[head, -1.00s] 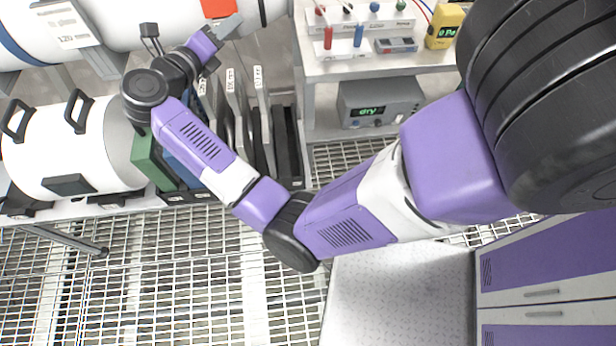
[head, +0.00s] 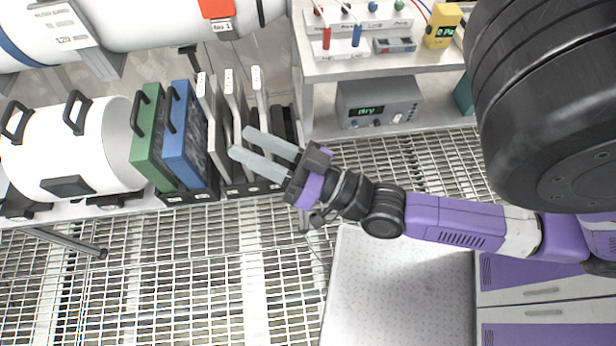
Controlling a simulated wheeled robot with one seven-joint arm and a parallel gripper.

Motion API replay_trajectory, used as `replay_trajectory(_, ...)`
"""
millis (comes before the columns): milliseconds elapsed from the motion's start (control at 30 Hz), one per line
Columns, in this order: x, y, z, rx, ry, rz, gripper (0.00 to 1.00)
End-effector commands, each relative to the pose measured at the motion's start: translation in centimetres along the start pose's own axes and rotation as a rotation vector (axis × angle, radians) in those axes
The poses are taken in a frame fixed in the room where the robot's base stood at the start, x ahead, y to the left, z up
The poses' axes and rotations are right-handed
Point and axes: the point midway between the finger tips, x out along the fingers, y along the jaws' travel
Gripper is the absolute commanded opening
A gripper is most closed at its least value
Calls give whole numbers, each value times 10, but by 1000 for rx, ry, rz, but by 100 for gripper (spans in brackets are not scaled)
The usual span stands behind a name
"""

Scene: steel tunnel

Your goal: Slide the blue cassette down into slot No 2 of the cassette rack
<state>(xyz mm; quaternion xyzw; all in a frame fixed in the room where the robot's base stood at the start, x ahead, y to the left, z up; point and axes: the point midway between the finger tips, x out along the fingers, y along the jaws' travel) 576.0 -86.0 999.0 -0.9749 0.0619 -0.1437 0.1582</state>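The blue cassette (head: 184,135) stands upright in the cassette rack (head: 204,196) at the left, right beside the green cassette (head: 147,140). Its black handle is on top, and its top looks about level with the green one's. Pale upright dividers (head: 236,115) stand to its right. The slot numbers on the rack's front are too small to read. My gripper (head: 241,143) is open and empty, its two pale fingers apart and pointing left, over the right part of the rack. It is clear of the blue cassette.
A white drum (head: 70,150) with black handles lies left of the green cassette. A bench (head: 375,62) with small instruments stands at the back, with a grey "dry" box (head: 380,103) below. A pale pipe (head: 150,25) crosses the back left. Grating floor (head: 190,270) in front is open.

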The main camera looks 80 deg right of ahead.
Motion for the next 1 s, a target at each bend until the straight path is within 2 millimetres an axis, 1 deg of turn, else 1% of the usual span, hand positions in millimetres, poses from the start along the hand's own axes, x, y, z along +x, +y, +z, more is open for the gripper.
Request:
replay_trajectory(33,-22,-9,9,-49,-90,-10,36)
replay_trajectory(100,-48,-23,21,-121,-206,-30,36)
replay_trajectory(200,-82,-37,33,-207,-350,-50,36)
replay_trajectory(300,-108,-47,39,-274,-457,-67,36)
replay_trajectory(400,-124,-52,42,-314,-524,-76,36)
replay_trajectory(533,-132,-54,43,-337,-560,-81,36)
replay_trajectory(1000,-132,-54,43,-337,-559,-81,36)
